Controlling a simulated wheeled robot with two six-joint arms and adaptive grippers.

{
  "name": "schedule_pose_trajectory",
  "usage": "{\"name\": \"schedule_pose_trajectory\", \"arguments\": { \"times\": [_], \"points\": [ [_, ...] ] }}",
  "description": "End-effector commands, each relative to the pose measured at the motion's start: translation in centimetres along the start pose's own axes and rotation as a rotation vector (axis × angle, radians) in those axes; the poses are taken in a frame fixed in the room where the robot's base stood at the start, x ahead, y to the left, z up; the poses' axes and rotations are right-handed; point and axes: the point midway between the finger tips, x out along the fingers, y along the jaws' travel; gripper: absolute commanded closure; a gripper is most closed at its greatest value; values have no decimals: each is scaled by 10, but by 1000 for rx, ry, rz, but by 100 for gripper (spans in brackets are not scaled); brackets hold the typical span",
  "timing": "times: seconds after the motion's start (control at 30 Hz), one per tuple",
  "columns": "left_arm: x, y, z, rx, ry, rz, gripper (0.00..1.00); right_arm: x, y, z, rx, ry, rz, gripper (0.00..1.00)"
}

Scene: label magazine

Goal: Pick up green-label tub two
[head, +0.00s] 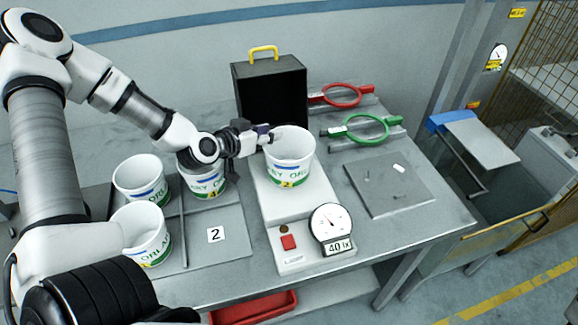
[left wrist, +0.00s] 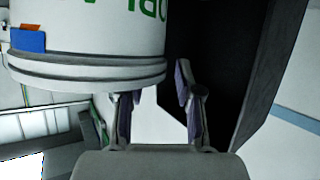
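A white tub (head: 289,158) with green lettering, a blue mark and a yellow patch with a 2 stands upright on the white light-meter stand (head: 315,205). My left gripper (head: 272,135) is at this tub's upper left rim. In the left wrist view the tub (left wrist: 85,40) fills the upper left, its rim close to my left fingers (left wrist: 157,85). The fingers are apart with a gap between them; I cannot tell whether either touches the tub. My right gripper is not in view.
Another tub (head: 205,186), partly behind my left wrist, and two tubs at left (head: 140,180) (head: 146,232) stand near a 2 card (head: 215,234). A black case (head: 270,90) stands behind. Red (head: 342,95) and green (head: 366,129) rings and a grey plate (head: 388,185) lie right.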

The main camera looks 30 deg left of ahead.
Motion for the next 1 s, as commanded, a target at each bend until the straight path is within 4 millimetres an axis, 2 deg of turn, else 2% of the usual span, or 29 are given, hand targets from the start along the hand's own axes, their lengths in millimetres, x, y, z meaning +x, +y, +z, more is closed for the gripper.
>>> {"name": "schedule_pose_trajectory", "arguments": {
  "times": [0.13, 0.17, 0.23, 0.27, 0.67, 0.77, 1.0],
  "points": [
    [0, 0, -1, -1, 0, -1, 65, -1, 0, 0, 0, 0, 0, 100],
    [0, 0, 0, -1, 0, -1, 72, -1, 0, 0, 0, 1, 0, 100],
    [0, 0, 0, -1, 0, -1, 97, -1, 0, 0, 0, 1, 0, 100],
    [0, 0, 0, -1, 0, -1, 100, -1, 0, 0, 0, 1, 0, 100],
    [-2, 0, -5, -2, 0, -1, 100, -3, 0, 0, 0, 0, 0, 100],
    [-8, 2, -20, -3, 4, -2, 100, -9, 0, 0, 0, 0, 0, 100],
    [-31, 8, -76, -3, 5, 1, 100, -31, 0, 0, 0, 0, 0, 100]
  ]
}}
